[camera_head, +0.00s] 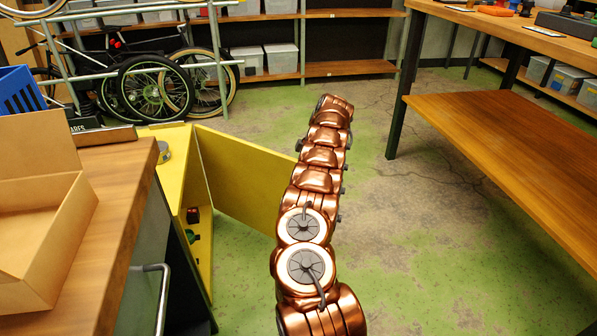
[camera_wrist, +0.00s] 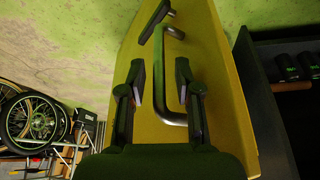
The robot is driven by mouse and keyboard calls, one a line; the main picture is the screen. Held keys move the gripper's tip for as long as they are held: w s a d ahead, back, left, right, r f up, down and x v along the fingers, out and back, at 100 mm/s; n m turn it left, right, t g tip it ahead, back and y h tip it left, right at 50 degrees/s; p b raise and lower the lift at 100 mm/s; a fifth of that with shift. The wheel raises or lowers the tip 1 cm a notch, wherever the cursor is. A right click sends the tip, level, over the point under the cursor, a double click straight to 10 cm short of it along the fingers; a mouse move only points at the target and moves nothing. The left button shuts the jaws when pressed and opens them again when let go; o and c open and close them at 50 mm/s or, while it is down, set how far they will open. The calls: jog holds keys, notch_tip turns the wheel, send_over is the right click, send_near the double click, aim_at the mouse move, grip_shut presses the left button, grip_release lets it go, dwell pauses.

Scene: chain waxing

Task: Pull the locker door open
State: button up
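The yellow locker door (camera_head: 243,178) stands partly open, swung out from the yellow locker (camera_head: 172,136) beside the workbench. In the wrist view the door (camera_wrist: 215,75) fills the middle, with a bent metal handle (camera_wrist: 158,65) on its face. My gripper (camera_wrist: 160,82) is at the handle, with its two dark fingers spread on either side of the bar. A gap shows between the left finger and the bar; I cannot tell whether the right finger touches it. In the head view my gripper is hidden behind my copper arm and the door.
The locker's open inside shows small items (camera_head: 193,225) and dark cans (camera_wrist: 288,66). A wooden workbench (camera_head: 125,185) with a cardboard box (camera_head: 40,225) stands at left. A wooden table (camera_head: 515,140) stands at right. Green floor between them is free. Bicycles (camera_head: 160,88) stand behind.

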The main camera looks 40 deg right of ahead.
dwell(0.3)
jog(key=v, duration=0.7)
jog(key=shift+r, duration=0.25)
jog(key=shift+s+a, duration=0.1)
